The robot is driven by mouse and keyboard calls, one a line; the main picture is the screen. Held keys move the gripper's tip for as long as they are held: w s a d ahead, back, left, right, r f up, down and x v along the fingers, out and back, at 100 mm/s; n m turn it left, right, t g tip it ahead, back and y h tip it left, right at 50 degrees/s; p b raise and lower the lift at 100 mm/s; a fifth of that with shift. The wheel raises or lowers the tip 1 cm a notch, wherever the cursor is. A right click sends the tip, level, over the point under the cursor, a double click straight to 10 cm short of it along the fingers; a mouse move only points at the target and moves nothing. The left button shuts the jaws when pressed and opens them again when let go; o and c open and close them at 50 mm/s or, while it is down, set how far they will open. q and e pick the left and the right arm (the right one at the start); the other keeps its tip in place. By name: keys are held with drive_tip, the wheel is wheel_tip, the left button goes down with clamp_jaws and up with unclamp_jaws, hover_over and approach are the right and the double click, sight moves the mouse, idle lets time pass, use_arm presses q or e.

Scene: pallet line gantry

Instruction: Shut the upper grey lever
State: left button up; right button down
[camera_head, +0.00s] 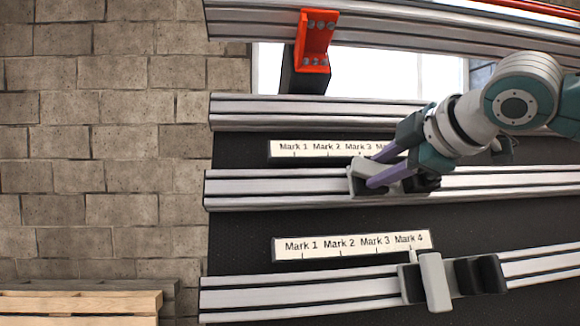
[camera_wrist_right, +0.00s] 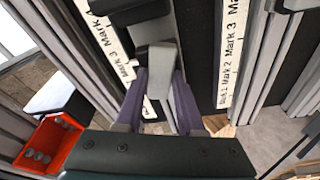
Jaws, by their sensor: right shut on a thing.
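The upper grey lever (camera_head: 357,178) is on the middle rail, below the upper mark strip (camera_head: 280,150), near Mark 3. Its black block (camera_head: 424,185) is just right of it, partly behind my gripper. My right gripper (camera_head: 374,169), with purple fingers, is shut on this lever. In the right wrist view, the lever (camera_wrist_right: 158,62) shows between the purple fingers (camera_wrist_right: 160,88). How far the lever is turned is hard to tell, as the fingers cover part of it. My left gripper is not in view.
A lower grey lever (camera_head: 433,283) with a black block (camera_head: 481,275) is on the bottom rail, near Mark 4 of the lower strip (camera_head: 290,247). An orange bracket (camera_head: 316,40) is on the top rail. Wooden pallets (camera_head: 80,303) lie at lower left, by a block wall.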

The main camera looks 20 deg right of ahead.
drive_tip(key=shift+f+m, duration=0.1)
drive_tip(key=shift+m, duration=0.3)
drive_tip(key=shift+b, duration=0.35)
drive_tip(key=m+b, duration=0.1)
drive_tip(key=m, duration=0.1)
drive_tip(key=shift+f+m+t+h, duration=0.1)
drive_tip(key=shift+m+t+h, duration=0.2)
drive_tip(key=shift+m, duration=0.1)
drive_tip(key=m+b, duration=0.1)
drive_tip(key=m, duration=0.3)
drive_tip(key=shift+a+h+b, duration=0.1)
drive_tip(key=shift+h+b, duration=0.25)
drive_tip(key=shift+h, duration=0.05)
drive_tip(key=m+h, duration=0.1)
drive_tip(key=m, duration=0.3)
drive_tip(key=shift+t+b, duration=0.3)
drive_tip(key=shift+b, duration=0.1)
drive_tip(key=shift+m+h, duration=0.4)
drive_tip(key=shift+m, duration=1.7)
drive_tip(key=c, duration=0.5)
unclamp_jaws()
